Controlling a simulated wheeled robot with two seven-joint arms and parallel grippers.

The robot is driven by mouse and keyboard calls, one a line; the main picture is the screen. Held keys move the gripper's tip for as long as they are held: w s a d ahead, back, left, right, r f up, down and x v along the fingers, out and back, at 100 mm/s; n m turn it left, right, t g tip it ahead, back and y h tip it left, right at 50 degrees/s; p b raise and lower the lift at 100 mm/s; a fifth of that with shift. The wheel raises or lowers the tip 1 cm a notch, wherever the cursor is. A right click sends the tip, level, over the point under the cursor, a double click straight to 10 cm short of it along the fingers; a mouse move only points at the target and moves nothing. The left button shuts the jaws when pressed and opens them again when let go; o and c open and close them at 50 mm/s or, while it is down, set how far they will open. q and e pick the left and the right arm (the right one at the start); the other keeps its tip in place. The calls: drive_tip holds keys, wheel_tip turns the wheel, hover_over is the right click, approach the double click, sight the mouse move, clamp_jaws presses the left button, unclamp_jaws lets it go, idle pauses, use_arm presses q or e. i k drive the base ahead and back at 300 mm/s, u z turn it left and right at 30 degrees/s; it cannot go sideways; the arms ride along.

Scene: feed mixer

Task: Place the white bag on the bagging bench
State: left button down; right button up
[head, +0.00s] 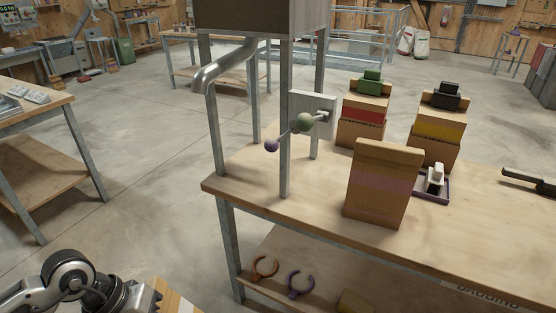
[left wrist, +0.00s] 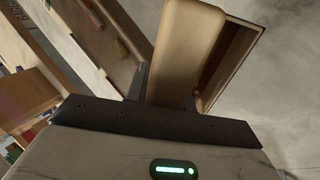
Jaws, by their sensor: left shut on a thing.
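My left gripper (head: 150,298) is at the bottom left of the head view, in front of and left of the bench. It is shut on a brown paper bag (head: 176,303), only partly in frame, with a pale strip showing. In the left wrist view the bag's folded tan edge (left wrist: 187,45) sits between the dark fingers, and its open-looking side faces right. I cannot tell the colour of its band for sure. The bagging bench (head: 270,190) has a wooden top and a partly cut-off label on its front edge. My right gripper is not in view.
A bag with a dull pink band (head: 382,188), a red-banded bag (head: 364,115) and a yellow-banded bag (head: 437,132) stand on the bench. A dark tray (head: 432,198) and a black tool (head: 530,181) lie right. Metal posts (head: 285,150) rise at left. The front-left top is clear.

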sight(478, 202)
drive_tip(key=z, duration=2.25)
